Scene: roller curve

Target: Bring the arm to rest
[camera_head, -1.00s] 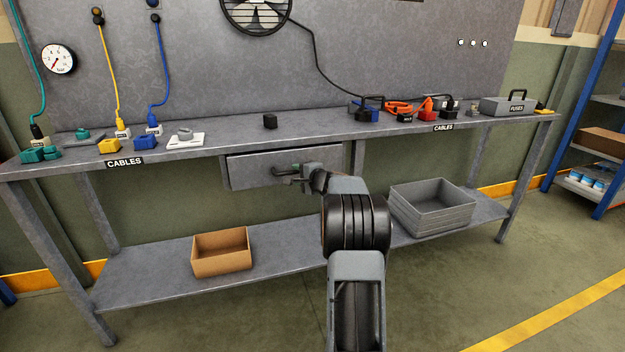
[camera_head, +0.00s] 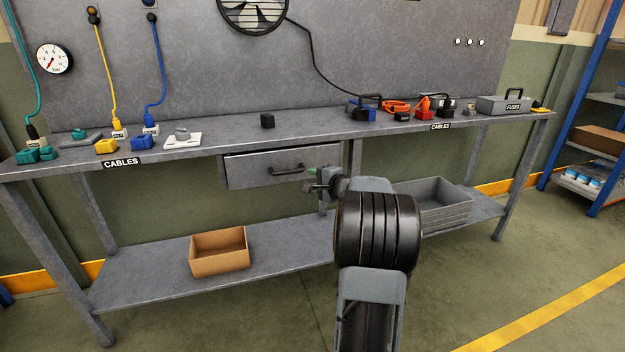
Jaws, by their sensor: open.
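My gripper (camera_head: 312,179) is open and stands just in front of the workbench, to the right of the drawer handle (camera_head: 292,170) and apart from it. No object shows between its fingers. My arm reaches up from the bottom of the view and hides part of the lower shelf. The drawer (camera_head: 262,165) under the bench top looks shut or nearly shut; I cannot tell exactly.
The workbench top (camera_head: 225,138) carries plugs, cables and a fuse case (camera_head: 503,105). A cardboard box (camera_head: 218,251) and a grey crate (camera_head: 446,204), partly behind my arm, stand on the lower shelf (camera_head: 135,282). The floor at the right is clear.

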